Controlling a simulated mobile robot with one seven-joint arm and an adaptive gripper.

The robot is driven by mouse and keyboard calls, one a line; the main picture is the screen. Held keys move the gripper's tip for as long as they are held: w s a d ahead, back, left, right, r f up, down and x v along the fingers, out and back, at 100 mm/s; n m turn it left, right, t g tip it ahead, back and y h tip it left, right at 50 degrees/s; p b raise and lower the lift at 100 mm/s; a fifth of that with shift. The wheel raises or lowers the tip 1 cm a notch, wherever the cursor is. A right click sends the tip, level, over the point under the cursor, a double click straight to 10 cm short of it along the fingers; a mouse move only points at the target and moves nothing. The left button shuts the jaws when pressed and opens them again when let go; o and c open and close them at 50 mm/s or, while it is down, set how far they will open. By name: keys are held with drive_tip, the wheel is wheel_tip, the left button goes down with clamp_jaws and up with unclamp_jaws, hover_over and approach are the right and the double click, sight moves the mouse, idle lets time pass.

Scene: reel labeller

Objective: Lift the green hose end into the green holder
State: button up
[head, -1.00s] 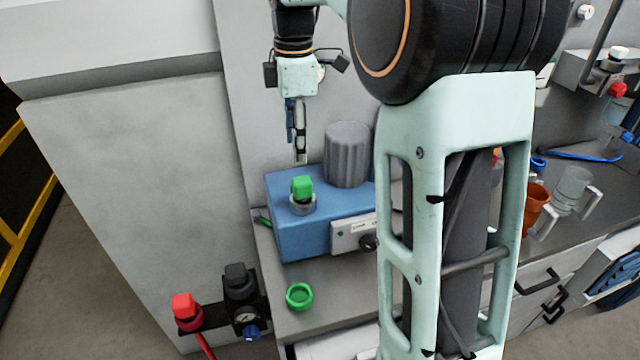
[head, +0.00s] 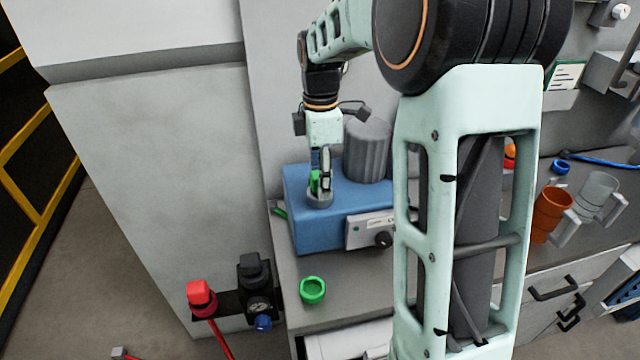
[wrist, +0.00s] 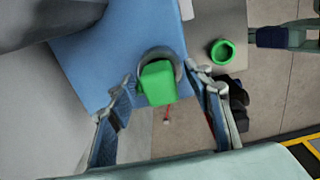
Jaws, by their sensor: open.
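The green hose end (head: 314,182) sits upright in a grey collar (head: 320,199) on top of the blue box (head: 303,226). It also shows in the wrist view (wrist: 158,84) as a green block between the fingers. My gripper (head: 321,172) is right over it, pointing down, and partly hides it in the head view. In the wrist view my gripper (wrist: 168,92) is open, with one finger on each side of the hose end and gaps between. The green holder (head: 312,290) is an open ring on the bench's front left, also in the wrist view (wrist: 221,52).
A grey ribbed cylinder (head: 367,151) stands on the blue box just right of my gripper. A red connector (head: 200,293) and a black gauge unit (head: 256,285) are at the bench's left edge. An orange mug (head: 551,213) is at the right. Bench around the holder is clear.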

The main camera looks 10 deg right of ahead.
drive_tip(key=shift+f, duration=0.1)
drive_tip(key=shift+c, duration=0.4)
clamp_jaws()
drive_tip(key=shift+r, duration=0.45)
wheel_tip(320, 180, up, 2)
drive_tip(key=shift+r, duration=0.15)
drive_tip(key=s+d+r, duration=0.9)
drive_tip(key=d+r, duration=0.2)
drive_tip(key=shift+a+r+p, duration=0.1)
drive_tip(key=shift+r+p, duration=2.55)
drive_tip(key=shift+r, duration=0.3)
